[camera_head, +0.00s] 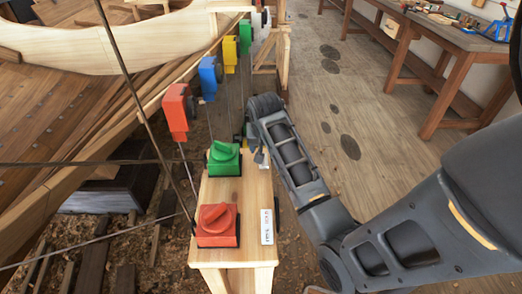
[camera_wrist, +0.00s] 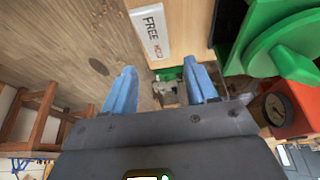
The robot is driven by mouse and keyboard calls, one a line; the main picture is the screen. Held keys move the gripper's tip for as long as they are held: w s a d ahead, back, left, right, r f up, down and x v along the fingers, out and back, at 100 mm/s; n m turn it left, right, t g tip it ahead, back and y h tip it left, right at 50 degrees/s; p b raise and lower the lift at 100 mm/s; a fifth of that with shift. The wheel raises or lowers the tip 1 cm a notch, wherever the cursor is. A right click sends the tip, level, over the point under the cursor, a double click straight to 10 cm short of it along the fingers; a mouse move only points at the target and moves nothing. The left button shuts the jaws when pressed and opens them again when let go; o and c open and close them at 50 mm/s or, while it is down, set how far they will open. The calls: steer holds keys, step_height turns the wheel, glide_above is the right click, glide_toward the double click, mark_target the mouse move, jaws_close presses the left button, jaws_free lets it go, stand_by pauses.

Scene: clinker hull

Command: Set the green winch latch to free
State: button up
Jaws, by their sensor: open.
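The green winch latch (camera_head: 224,158) is a green block with a rounded knob on top, on a narrow wooden stand (camera_head: 256,190). In the wrist view the green knob (camera_wrist: 290,50) fills the upper right, with a handle bar across it. My gripper (camera_wrist: 160,80) has two blue fingers spread apart with nothing between them. It is beside the latch, on its right in the head view, and apart from the knob. A white label (camera_wrist: 150,32) reading FREE, with smaller red lettering, lies beyond the fingertips. I cannot tell the latch's setting.
A red latch (camera_head: 216,225) sits nearer on the same stand, with a white label (camera_head: 267,226) beside it. A workbench (camera_head: 450,35) stands at the right; the floor between is clear.

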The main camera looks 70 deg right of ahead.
steer(key=shift+x, duration=1.95)
steer(key=shift+c, duration=0.3)
steer(key=c, duration=1)
steer(key=shift+a+h, duration=0.1)
steer(key=shift+h, duration=0.2)
steer(key=h+b, duration=0.1)
steer(key=t+h+b, duration=0.1)
steer(key=shift+s+a+t+h, duration=0.15)
steer(key=shift+a+t+h, duration=0.15)
steer(key=shift+a+h, duration=0.1)
steer(key=shift+s+a+r+t+h+b, duration=0.1)
steer(key=shift+a+r+t+h+b, duration=0.1)
steer(key=shift+h+b, duration=0.35)
steer(key=shift+s+a+r+t+h+b, duration=0.1)
steer(key=shift+r+t+h+b, duration=0.1)
steer(key=shift+h+b, duration=0.35)
